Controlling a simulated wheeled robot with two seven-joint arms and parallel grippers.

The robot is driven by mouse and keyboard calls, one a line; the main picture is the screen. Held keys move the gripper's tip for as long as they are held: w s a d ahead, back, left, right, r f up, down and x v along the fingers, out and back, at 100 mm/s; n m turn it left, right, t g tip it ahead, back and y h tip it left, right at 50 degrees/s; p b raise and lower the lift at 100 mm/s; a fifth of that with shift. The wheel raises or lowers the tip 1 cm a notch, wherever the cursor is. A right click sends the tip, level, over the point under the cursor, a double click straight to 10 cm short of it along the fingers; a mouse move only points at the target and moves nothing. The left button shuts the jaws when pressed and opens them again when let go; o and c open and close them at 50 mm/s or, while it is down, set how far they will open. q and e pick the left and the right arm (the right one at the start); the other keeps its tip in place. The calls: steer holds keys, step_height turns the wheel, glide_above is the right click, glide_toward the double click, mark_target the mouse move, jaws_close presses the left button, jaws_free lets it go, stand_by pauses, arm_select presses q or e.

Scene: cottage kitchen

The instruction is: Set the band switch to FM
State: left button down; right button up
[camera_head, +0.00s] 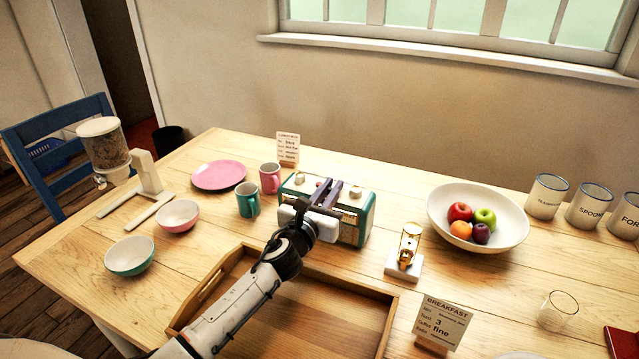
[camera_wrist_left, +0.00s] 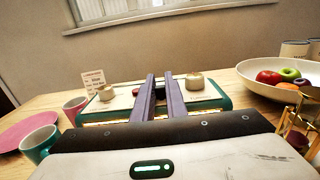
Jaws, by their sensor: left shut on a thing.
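The radio (camera_head: 358,222) is a teal box with a cream top, standing on the wooden table behind the tray. Its top carries a cream knob near each end, and the wrist view shows the left knob (camera_wrist_left: 106,92), the right knob (camera_wrist_left: 194,82) and a small red part (camera_wrist_left: 136,92) between them. My left gripper (camera_head: 329,190) reaches over the radio's front, its purple fingers at the middle of the top. The fingers are close together, shut on a small part there, likely the band switch, which they hide. The switch's position and markings cannot be read. My right gripper is out of view.
A wooden tray (camera_head: 388,322) lies in front of the radio, under my arm. A teal mug (camera_head: 248,200) and pink mug (camera_head: 269,178) stand close left; an hourglass (camera_head: 405,250) and fruit bowl (camera_head: 510,235) stand right. A menu card (camera_head: 288,147) stands behind.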

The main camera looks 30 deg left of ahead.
arm_select(q)
steer(key=c, duration=2)
jaws_free()
steer(key=shift+c, duration=0.2)
steer(key=s+d, duration=0.1)
steer(key=s, duration=0.9)
steer(key=shift+d, duration=0.3)
steer(key=shift+s, duration=0.1)
